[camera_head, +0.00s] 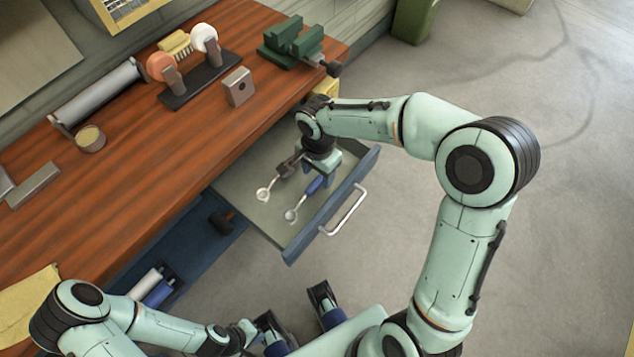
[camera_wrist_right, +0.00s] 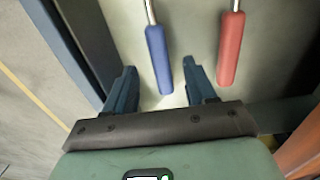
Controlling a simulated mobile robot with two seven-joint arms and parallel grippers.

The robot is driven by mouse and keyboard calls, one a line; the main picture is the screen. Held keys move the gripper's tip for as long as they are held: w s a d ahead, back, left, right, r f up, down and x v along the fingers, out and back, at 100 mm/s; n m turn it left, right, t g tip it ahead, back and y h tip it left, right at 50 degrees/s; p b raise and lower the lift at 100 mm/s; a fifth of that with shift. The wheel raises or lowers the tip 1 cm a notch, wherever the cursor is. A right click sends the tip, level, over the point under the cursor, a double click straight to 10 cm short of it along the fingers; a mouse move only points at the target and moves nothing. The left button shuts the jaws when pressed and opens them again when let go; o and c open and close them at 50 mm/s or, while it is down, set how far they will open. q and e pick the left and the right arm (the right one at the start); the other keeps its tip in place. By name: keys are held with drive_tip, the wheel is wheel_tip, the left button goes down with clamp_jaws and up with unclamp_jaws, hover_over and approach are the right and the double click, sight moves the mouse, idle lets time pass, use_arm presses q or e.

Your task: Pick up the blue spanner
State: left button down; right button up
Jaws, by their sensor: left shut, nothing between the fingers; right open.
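The blue spanner (camera_head: 314,187) lies in the open drawer, its metal head toward the front left and its blue handle toward my right gripper. Its handle (camera_wrist_right: 158,58) also shows in the right wrist view. My right gripper (camera_head: 322,174) is over the drawer, pointing down. In the wrist view its open fingers (camera_wrist_right: 160,78) stand on either side of the line of the blue handle's end, with nothing gripped. A red-handled tool (camera_wrist_right: 230,50) lies right of the blue spanner there, outside the fingers. My left gripper (camera_head: 274,340) is shut and empty, low in the head view.
The drawer (camera_head: 240,200) is pulled out, with a white handle (camera_head: 346,212) on its front. Its walls stand close around my right gripper. The wooden bench (camera_head: 165,160) holds a green vise (camera_head: 292,42), a roll and other items. Open floor lies to the right.

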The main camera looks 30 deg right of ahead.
sight(318, 181)
drive_tip(key=shift+f, duration=1.5)
clamp_jaws()
drive_tip(key=shift+r, duration=0.15)
